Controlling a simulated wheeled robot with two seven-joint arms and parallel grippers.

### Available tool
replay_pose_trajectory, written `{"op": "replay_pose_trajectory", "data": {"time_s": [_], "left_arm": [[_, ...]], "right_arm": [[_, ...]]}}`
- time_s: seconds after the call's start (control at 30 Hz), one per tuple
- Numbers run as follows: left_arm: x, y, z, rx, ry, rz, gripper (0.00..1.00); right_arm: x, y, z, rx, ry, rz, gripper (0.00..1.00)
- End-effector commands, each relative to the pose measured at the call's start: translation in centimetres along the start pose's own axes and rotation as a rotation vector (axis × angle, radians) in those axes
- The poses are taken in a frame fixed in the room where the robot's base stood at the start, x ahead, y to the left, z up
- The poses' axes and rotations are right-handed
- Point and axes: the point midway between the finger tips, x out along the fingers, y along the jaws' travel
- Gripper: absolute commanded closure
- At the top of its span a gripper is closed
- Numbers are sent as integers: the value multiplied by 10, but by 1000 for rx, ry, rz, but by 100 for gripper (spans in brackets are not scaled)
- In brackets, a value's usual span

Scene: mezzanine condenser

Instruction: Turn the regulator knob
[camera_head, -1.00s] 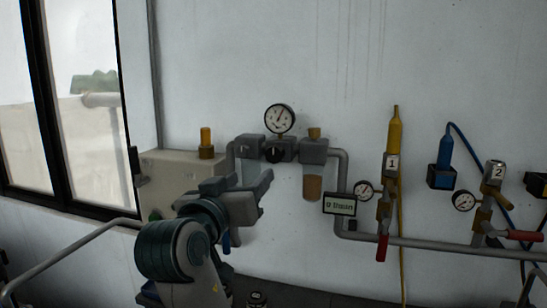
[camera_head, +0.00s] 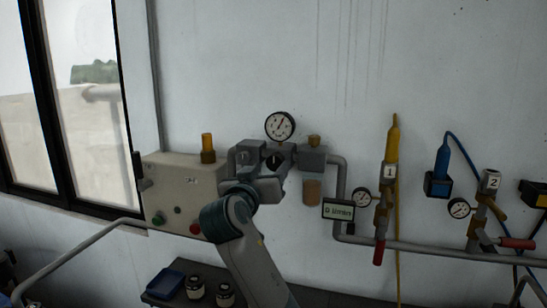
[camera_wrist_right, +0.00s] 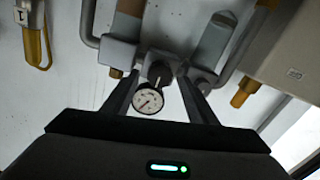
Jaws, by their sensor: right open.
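The regulator knob (camera_head: 274,161) is a dark round knob on the grey regulator body, just below a round white-faced gauge (camera_head: 280,126) on the wall. My right gripper (camera_head: 264,163) is open in front of the regulator and partly covers it. In the right wrist view, which is turned upside down, the knob (camera_wrist_right: 160,72) shows between the two spread fingers (camera_wrist_right: 160,80), with the gauge (camera_wrist_right: 147,101) below it. The fingers stand on either side of the knob; I cannot tell if they touch it. My left gripper is not in view.
A beige control box (camera_head: 185,180) with buttons is left of the regulator. An amber filter bowl (camera_head: 312,190) and a small display (camera_head: 338,209) are to its right. A blue tray (camera_head: 165,281) is below.

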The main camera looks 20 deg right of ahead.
Motion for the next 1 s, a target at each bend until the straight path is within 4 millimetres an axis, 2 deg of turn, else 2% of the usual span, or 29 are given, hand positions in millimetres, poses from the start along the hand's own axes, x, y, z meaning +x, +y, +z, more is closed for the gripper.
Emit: {"op": "replay_pose_trajectory", "data": {"time_s": [0.1, 0.3, 0.7, 0.87, 1.0], "left_arm": [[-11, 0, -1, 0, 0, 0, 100], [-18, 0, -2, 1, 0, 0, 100], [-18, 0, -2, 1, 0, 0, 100], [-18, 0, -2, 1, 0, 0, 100], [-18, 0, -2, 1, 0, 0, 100]], "right_arm": [[19, 2, -3, -3, -1, 2, 48], [36, 1, -1, -1, -1, 1, 48], [40, 0, 0, 1, 0, 0, 48], [40, 0, 0, 1, 0, 0, 86], [40, 0, 0, 0, 0, 0, 88]]}}
